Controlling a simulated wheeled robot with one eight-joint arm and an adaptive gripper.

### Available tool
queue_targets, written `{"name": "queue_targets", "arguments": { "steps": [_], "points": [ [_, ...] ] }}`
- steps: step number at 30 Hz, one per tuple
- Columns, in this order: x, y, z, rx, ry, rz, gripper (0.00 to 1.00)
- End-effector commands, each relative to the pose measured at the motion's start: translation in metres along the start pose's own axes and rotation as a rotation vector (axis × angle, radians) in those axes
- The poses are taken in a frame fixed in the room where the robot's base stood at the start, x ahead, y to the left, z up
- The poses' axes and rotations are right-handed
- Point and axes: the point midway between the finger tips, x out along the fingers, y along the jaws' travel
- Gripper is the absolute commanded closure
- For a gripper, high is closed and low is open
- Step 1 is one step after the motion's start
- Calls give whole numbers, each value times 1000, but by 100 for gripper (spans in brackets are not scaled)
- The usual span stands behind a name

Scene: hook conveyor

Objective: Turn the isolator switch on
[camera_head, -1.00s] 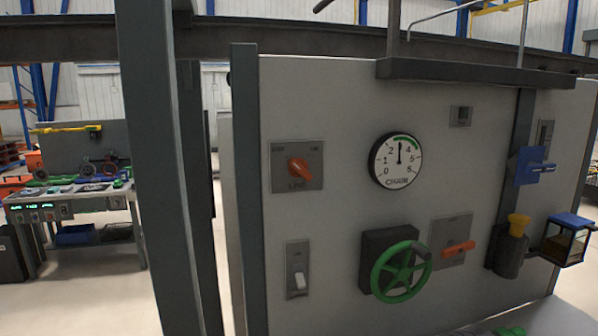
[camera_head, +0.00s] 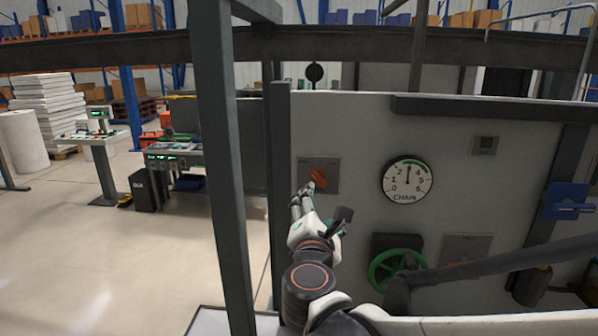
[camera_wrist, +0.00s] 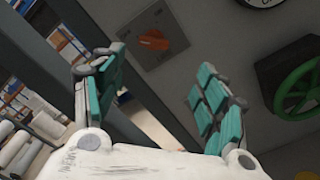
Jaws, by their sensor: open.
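The orange rotary switch knob (camera_head: 318,177) sits on a grey square plate (camera_head: 331,162) at the upper left of the panel. In the wrist view the knob (camera_wrist: 153,41) lies beyond the fingertips, in the upper middle, with small labels at the plate's top corners. The knob is slanted; I cannot read its labels. My gripper (camera_wrist: 161,68) is open, with teal-padded fingers spread apart and nothing between them. In the head view my gripper (camera_head: 303,192) reaches up from below, its tips close to the plate's lower left. I cannot tell if they touch it.
A green handwheel (camera_head: 392,268) and a chain gauge (camera_head: 407,180) are on the panel to the right. A dark post (camera_head: 281,180) edges the panel's left side, and a grey upright (camera_head: 222,170) stands nearer. A blue handle (camera_head: 567,201) is at far right.

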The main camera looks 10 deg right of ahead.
Motion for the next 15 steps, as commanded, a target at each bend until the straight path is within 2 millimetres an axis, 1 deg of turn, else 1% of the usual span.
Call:
{"name": "queue_targets", "arguments": {
  "steps": [1, 2, 5, 8, 15],
  "points": [
    [1, 6, 0, -21, -2, 13, 33],
    [2, 7, 0, -31, -3, 18, 33],
    [8, 8, -1, -41, -6, 22, 33],
    [21, 7, -1, -39, -7, 20, 33],
    [69, 8, -1, -37, -7, 19, 33]
  ]
}}
